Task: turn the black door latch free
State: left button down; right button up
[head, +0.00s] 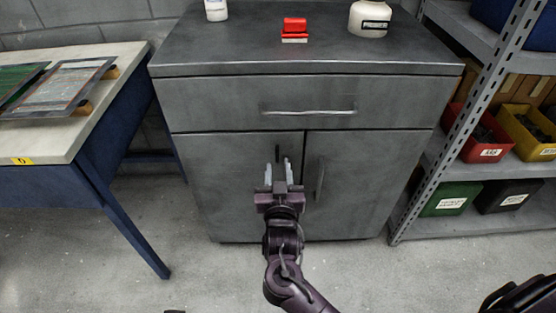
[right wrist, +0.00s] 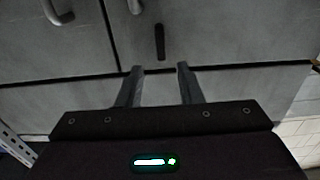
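The black door latch (right wrist: 160,42) is a small upright bar on the left door (head: 222,180) of the grey cabinet. In the head view the latch (head: 277,154) shows as a thin dark strip just above my right gripper. My right gripper (head: 275,174) is in front of this door, fingers pointing at it. In the right wrist view its two fingertips (right wrist: 160,68) are apart with nothing between them. The latch lies beyond them, roughly in line with the gap, and no contact shows. My left gripper is not in view.
Bar handles stand near the latch, on the left door (right wrist: 135,5) and right door (head: 320,180). A drawer handle (head: 308,112) sticks out above. A blue-legged table (head: 110,140) stands left, a metal shelf (head: 470,105) with bins right. Floor before the cabinet is clear.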

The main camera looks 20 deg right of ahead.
aim_at(277, 154)
jog(key=b+x, duration=0.1)
jog(key=x, duration=0.5)
jog(key=shift+w+f, duration=0.1)
jog(key=shift+w, duration=0.05)
jog(key=shift+c, duration=0.3)
grip_shut()
